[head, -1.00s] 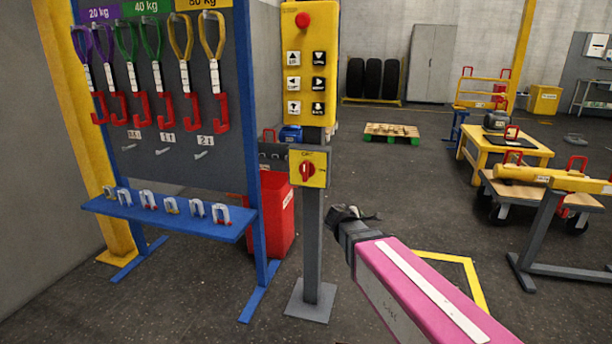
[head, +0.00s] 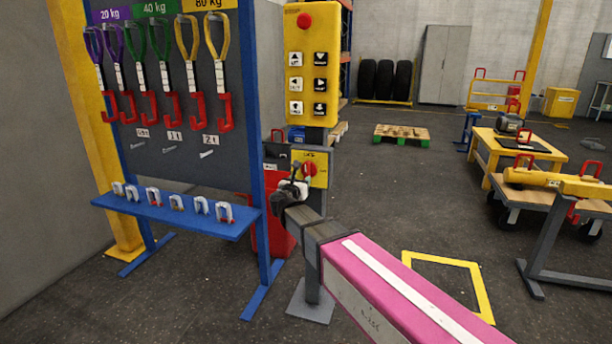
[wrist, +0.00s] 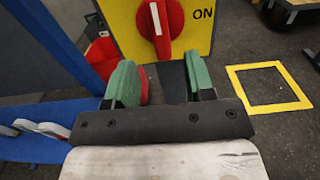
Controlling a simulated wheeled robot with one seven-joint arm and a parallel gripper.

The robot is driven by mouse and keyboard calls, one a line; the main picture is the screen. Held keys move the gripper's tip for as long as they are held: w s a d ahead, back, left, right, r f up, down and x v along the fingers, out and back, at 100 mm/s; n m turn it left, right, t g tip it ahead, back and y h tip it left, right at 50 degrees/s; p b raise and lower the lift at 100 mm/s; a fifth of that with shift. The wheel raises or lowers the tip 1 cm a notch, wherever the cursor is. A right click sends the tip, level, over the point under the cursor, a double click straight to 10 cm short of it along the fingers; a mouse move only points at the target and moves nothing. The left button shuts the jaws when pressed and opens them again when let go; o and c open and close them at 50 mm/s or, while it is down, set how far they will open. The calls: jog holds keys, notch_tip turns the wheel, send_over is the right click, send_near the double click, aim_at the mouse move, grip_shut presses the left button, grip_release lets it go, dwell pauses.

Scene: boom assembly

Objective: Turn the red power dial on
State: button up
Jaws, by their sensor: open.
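The red power dial (wrist: 162,25) sits on a yellow plate (wrist: 122,22) with "ON" printed at its right in the wrist view. Its white mark points up, slightly left. In the head view the dial (head: 309,169) is on the small yellow box low on the grey post, partly hidden behind my gripper (head: 293,186). In the wrist view my gripper (wrist: 160,85) is open, its two green finger pads apart and empty. The dial lies ahead of the fingers, between their lines and apart from them.
A yellow button panel (head: 311,75) with a red stop button is above on the same post. A blue sling rack (head: 256,140) with a shelf stands close on the left, a red bin (head: 276,235) behind. Floor to the right is clear around a yellow floor frame (head: 442,260).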

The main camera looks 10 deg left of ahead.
aim_at(306, 174)
jog(key=w, duration=0.7)
jog(key=shift+d, duration=0.25)
jog(key=shift+c, duration=0.3)
grip_shut()
